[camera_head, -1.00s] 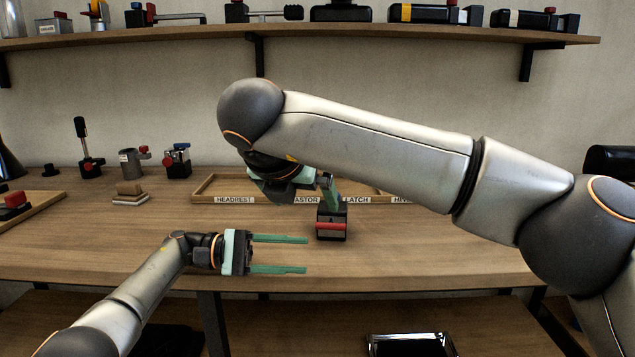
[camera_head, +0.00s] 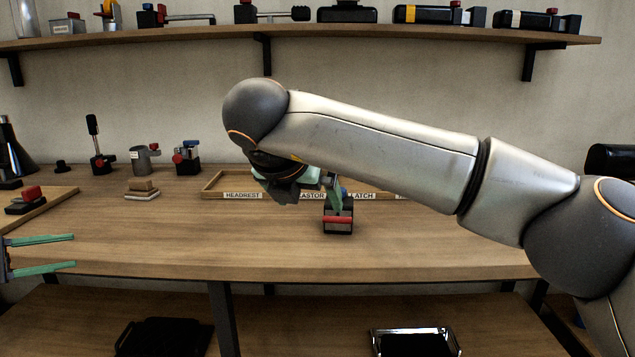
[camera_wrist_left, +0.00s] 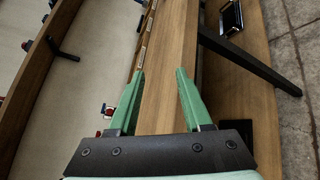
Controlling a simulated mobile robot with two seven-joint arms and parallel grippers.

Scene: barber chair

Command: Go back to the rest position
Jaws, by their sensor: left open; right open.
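My left gripper (camera_head: 60,254) is at the left edge of the head view, over the front of the bench, with its two green fingers apart and nothing between them. In the left wrist view its open fingers (camera_wrist_left: 158,100) show with the bench top beyond them. My right arm reaches in from the right across the head view. My right gripper (camera_head: 333,190) points down just over a small black block with a red front bar (camera_head: 338,221) on the bench. The right fingers partly hide each other, and I cannot tell whether they touch the block.
The wooden bench (camera_head: 270,247) is clear across its front middle. A labelled wooden tray (camera_head: 212,187) lies behind my right gripper. Several small clamps and fittings stand at the back left. A second tray (camera_head: 62,195) with a red-topped part is at left. A loaded shelf (camera_head: 330,32) runs above.

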